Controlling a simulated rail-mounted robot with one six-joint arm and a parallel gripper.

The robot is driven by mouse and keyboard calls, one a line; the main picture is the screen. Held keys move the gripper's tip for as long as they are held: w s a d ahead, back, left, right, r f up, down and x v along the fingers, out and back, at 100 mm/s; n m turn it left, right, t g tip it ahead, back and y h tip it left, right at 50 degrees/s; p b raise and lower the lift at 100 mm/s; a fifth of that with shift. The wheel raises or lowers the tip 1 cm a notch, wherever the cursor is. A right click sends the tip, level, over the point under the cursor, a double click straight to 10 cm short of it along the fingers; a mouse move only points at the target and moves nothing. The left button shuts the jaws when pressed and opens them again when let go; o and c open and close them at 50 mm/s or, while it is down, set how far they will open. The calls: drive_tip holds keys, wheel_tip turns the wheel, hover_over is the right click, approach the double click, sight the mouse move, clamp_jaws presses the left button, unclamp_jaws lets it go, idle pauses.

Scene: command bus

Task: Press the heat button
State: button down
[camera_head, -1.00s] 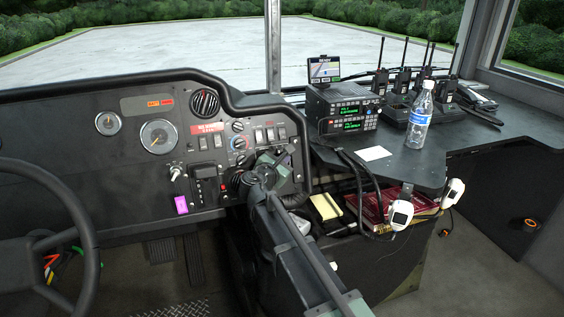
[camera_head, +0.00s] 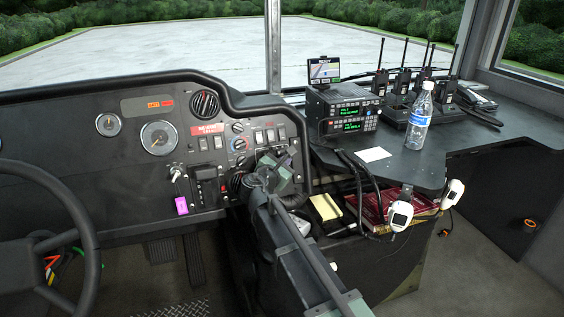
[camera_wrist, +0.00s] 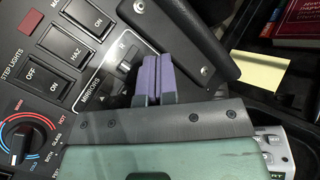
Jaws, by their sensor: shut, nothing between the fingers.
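No button with a readable heat label shows in either view. The dashboard control panel (camera_head: 205,160) carries knobs and rocker switches. In the wrist view, a round dial (camera_wrist: 27,140) with a blue and red ring and the word HOT is at lower left. Black OFF (camera_wrist: 36,78) and HAZ (camera_wrist: 65,50) switches are above it. My gripper (camera_wrist: 150,58) is shut and empty, its purple fingers side by side over the MIRRORS control (camera_wrist: 122,72), right of the dial. I cannot tell whether they touch it. In the head view, my gripper (camera_head: 287,160) is at the panel's right end.
A black padded bar (camera_wrist: 190,45) lies close right of the fingers. A yellow pad (camera_head: 326,206) and red books (camera_head: 375,208) are in a bin right of my arm. Radios (camera_head: 342,108) and a water bottle (camera_head: 420,118) stand on the side counter. The steering wheel (camera_head: 92,262) is at left.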

drive_tip(key=shift+s+d+r+p, duration=0.3)
drive_tip(key=shift+s+d+r, duration=0.05)
drive_tip(key=shift+s, duration=0.5)
drive_tip(key=shift+s+d+r+p, duration=0.3)
drive_tip(key=shift+s, duration=0.5)
drive_tip(key=shift+s+d+r+p, duration=0.3)
drive_tip(key=shift+s+d+r, duration=0.05)
drive_tip(key=shift+s, duration=0.5)
